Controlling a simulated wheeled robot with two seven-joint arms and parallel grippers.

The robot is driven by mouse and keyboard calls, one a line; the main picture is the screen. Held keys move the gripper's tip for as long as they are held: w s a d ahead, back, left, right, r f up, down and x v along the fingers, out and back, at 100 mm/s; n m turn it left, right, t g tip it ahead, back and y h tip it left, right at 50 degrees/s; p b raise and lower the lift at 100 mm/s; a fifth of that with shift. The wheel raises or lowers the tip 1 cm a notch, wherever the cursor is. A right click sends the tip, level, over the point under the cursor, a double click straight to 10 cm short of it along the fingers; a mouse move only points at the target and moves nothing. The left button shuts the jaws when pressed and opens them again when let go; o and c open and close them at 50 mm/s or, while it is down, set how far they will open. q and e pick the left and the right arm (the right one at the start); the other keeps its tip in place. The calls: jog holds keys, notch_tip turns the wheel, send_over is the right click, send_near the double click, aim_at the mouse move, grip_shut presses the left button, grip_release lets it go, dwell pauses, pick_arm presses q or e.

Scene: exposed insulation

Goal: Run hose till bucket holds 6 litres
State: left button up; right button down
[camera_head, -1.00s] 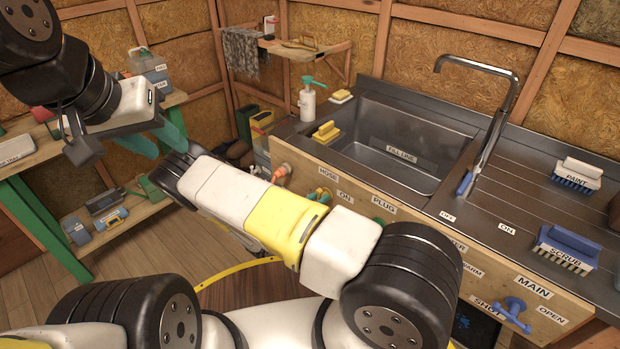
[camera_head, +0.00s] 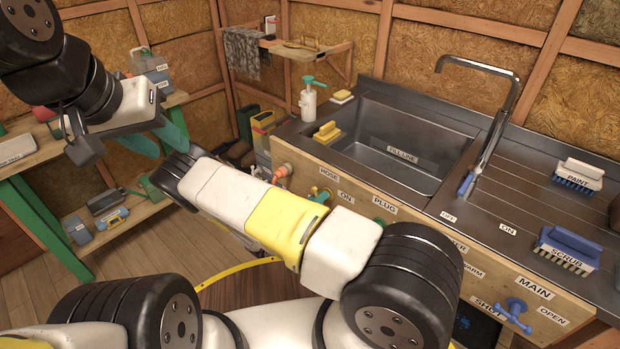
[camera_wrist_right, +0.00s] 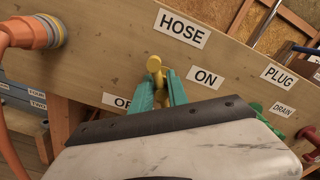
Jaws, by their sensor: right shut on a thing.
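The yellow hose tap handle (camera_wrist_right: 154,64) is on the wooden front panel, between the HOSE label (camera_wrist_right: 181,28) and the OFF and ON labels. My right gripper (camera_wrist_right: 161,84) is shut on this handle with its green fingers. In the head view the handle (camera_head: 327,191) shows just past my forearm, with a bit of green finger beside it. The orange hose (camera_wrist_right: 12,33) joins a grey and orange connector to the left of the tap. My left gripper (camera_head: 158,138) is open and empty at the upper left, by the shelf. The bucket is not recognisable in either view.
The steel sink (camera_head: 400,150) has a FILL LINE label. A PLUG knob, a DRAIN label and a blue MAIN valve (camera_head: 514,309) sit along the panel. Brushes (camera_head: 566,250) lie on the drainboard. A green-framed shelf (camera_head: 30,215) stands left. My forearm hides much of the floor.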

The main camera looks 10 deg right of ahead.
jog(key=shift+w+a+n, duration=0.1)
jog(key=shift+n, duration=1.1)
jog(key=shift+f, duration=0.1)
jog(key=c, duration=1.4)
grip_release()
